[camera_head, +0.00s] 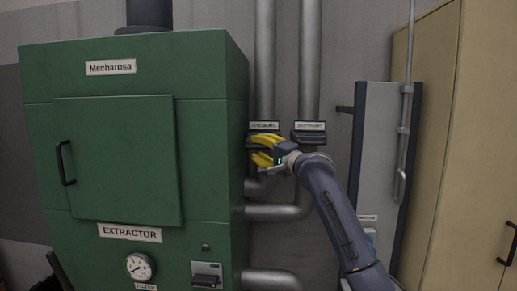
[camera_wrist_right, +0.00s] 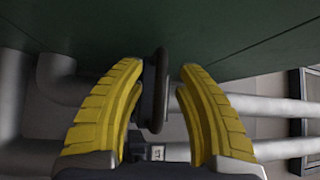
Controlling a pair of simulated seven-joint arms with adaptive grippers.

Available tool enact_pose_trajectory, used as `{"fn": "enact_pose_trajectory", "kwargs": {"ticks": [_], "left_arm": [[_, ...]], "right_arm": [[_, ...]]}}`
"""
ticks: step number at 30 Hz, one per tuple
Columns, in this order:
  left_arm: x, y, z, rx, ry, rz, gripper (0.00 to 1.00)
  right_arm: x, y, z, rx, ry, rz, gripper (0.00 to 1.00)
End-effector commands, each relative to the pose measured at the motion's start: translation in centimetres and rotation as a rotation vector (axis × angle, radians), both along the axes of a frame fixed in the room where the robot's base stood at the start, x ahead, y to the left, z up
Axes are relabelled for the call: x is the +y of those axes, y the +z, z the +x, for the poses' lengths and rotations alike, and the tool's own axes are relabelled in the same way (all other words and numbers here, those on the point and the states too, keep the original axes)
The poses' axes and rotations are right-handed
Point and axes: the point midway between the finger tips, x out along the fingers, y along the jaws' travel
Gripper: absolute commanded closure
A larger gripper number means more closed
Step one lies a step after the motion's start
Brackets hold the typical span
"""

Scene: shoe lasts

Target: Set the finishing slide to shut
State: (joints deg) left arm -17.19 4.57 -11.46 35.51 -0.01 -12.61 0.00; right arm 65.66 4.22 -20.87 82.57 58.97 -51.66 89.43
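Two dark slides sit on the two vertical pipes beside the green extractor. Each has a small white label, on the left slide (camera_head: 265,126) and on the right slide (camera_head: 310,127); the lettering is too small to read surely. My right gripper (camera_head: 261,150) is at the left slide, just below its label, and hides part of it. In the right wrist view its yellow fingers (camera_wrist_right: 158,72) are apart, with a dark rounded handle (camera_wrist_right: 156,92) between them. The handle is close to the left finger, with a gap to the right one. My left gripper is not in view.
The green extractor (camera_head: 212,120) stands close left of the gripper. Grey horizontal pipes (camera_head: 278,212) run below it. A grey panel (camera_head: 376,150) with a thin conduit and a beige cabinet (camera_head: 470,150) stand at the right.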

Motion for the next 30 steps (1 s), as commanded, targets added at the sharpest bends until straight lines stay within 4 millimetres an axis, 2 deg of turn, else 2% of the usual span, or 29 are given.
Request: {"fn": "enact_pose_trajectory", "kwargs": {"ticks": [12,21,30], "left_arm": [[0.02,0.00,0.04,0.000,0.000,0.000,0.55],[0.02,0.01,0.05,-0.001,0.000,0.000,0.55],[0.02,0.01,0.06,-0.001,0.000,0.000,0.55]], "right_arm": [[0.18,0.05,0.22,0.000,0.000,0.000,0.64],[0.17,0.05,0.22,0.000,0.000,0.000,0.99],[0.16,0.06,0.23,0.000,-0.001,0.000,1.00]]}}
